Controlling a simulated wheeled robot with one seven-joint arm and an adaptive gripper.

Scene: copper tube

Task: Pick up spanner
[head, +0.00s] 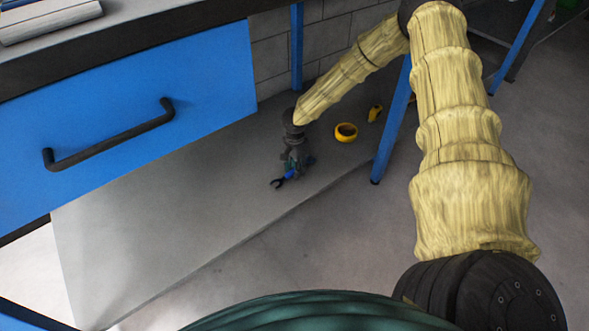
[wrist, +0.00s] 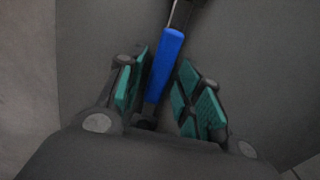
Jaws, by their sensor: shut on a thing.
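The spanner has a blue handle and dark metal ends. In the head view its open-jawed end (head: 278,183) points to the lower left, over the grey lower shelf (head: 150,240). My gripper (head: 291,170) is at the spanner, above the shelf, and hides part of it. In the wrist view the spanner's blue handle (wrist: 165,62) runs up between the two teal-padded fingers of my gripper (wrist: 172,95). The fingers are shut on the spanner. I cannot tell whether the spanner still touches the shelf.
A yellow tape roll (head: 346,132) and another yellow object (head: 375,113) lie on the shelf to the right. A blue table leg (head: 391,125) stands beside them. A blue drawer (head: 130,120) with a black handle is at the left, above the shelf.

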